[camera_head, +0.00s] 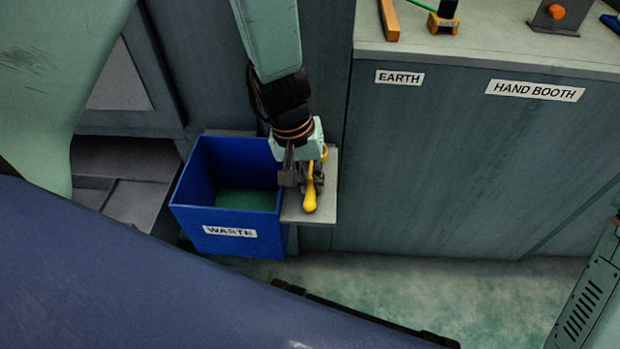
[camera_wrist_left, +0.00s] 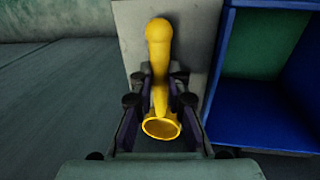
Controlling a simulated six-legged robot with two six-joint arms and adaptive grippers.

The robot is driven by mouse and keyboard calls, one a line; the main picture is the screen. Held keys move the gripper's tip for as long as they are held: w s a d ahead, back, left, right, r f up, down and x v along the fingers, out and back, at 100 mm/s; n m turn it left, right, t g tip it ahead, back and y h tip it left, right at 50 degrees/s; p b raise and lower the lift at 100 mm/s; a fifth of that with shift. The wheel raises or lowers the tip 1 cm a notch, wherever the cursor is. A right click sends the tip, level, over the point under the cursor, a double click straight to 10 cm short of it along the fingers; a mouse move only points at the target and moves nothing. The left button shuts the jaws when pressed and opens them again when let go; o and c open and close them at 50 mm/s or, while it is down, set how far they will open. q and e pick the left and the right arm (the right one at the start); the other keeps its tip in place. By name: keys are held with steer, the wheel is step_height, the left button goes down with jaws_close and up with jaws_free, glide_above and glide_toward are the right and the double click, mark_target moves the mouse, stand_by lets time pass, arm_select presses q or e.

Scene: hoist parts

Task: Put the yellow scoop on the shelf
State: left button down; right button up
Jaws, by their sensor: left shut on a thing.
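The yellow scoop (camera_head: 310,193) is at the small grey shelf (camera_head: 325,211) beside the blue bin. My left gripper (camera_head: 301,178) points down over this shelf and is shut on the scoop. In the left wrist view the scoop (camera_wrist_left: 159,45) lies between the two dark fingers (camera_wrist_left: 160,115), its rounded handle end over the pale shelf (camera_wrist_left: 128,30) and its open cup towards my wrist. I cannot tell whether the scoop touches the shelf. My right gripper is not in view.
The blue bin (camera_head: 230,245) marked WASTE stands directly left of the shelf. The floor (camera_head: 470,285) in front is clear.

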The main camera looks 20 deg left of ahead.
arm_select(q)
steer(key=c, duration=1.3)
jaws_free()
steer(key=r+p, duration=0.2)
steer(key=r, duration=0.2)
steer(key=a+r+p, duration=0.1)
steer(key=r+p, duration=0.1)
steer(key=r, duration=0.2)
steer(key=a+r+p, duration=0.1)
steer(key=r+p, duration=0.2)
steer(key=r, duration=0.1)
steer(key=shift+s+r, duration=0.1)
steer(key=shift+s, duration=0.3)
